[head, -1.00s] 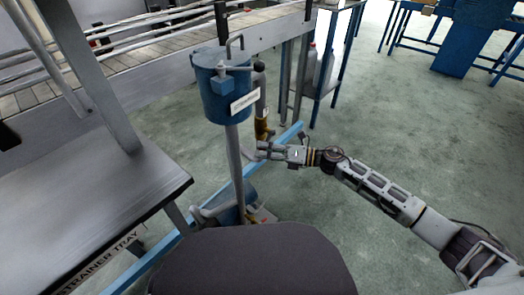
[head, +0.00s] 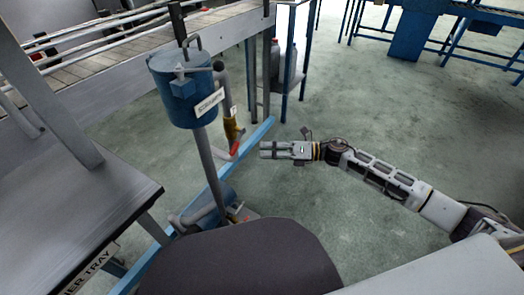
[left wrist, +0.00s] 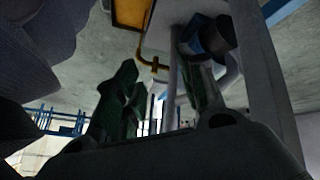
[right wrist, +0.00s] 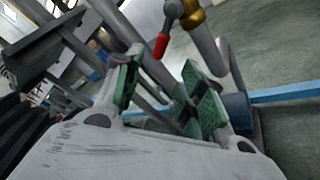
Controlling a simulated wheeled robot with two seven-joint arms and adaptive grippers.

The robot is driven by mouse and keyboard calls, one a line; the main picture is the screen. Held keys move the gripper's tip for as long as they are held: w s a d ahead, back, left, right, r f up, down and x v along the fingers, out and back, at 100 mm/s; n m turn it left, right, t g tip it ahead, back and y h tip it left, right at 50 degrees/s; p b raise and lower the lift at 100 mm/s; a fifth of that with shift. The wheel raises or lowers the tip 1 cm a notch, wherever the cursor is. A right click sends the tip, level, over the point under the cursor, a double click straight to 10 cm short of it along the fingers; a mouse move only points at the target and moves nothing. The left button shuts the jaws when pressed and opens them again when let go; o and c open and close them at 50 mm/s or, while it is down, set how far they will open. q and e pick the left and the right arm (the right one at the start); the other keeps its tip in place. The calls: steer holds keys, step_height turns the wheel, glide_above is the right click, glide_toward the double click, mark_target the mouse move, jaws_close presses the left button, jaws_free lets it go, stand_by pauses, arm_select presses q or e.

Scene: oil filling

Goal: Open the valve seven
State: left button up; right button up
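A brass-yellow valve (head: 231,129) with a red lever handle (head: 235,147) sits low on a grey pipe beside the blue tank (head: 184,88). A small tag hangs above it; I cannot read its number for certain. In the right wrist view the valve (right wrist: 192,15) is at the top, and its red handle (right wrist: 161,44) points down and left. My right gripper (head: 263,150) is just right of the handle, apart from it. Its green-padded fingers (right wrist: 162,88) are spread, with nothing held. My left gripper shows only in its wrist view (left wrist: 158,95), fingers apart and empty.
A blue floor rail (head: 257,136) runs behind the valve. A grey strainer table (head: 90,205) stands at the left, a conveyor (head: 110,65) behind the tank. Open green floor (head: 340,100) lies to the right of the valve.

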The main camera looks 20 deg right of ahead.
steer(key=shift+d, duration=0.1)
steer(key=shift+s, duration=0.1)
steer(key=c, duration=0.5)
steer(key=shift+s+a+f+p, duration=0.15)
steer(key=shift+s+a+p, duration=0.1)
steer(key=shift+s+p, duration=0.25)
jaws_close()
arm_select(q)
steer(key=w+r+t+p, duration=0.1)
steer(key=w+r+p, duration=0.3)
steer(key=r, duration=0.5)
steer(key=s+a+r+g+y, duration=0.1)
steer(key=s+a+r+g, duration=0.1)
steer(key=s, duration=0.3)
steer(key=shift+a+r+m+g+y+p, duration=0.4)
steer(key=shift+a+g, duration=0.1)
steer(key=shift+g, duration=0.1)
arm_select(e)
steer(key=s+m+t+y, duration=0.1)
steer(key=m, duration=0.5)
steer(key=s+a+m+t+y, duration=0.1)
steer(key=m, duration=0.5)
steer(key=s+a+m+t+y, duration=0.1)
steer(key=s+m+t+y, duration=0.1)
steer(key=m, duration=0.4)
steer(key=shift+s+a+r, duration=0.1)
steer(key=shift+r, duration=0.3)
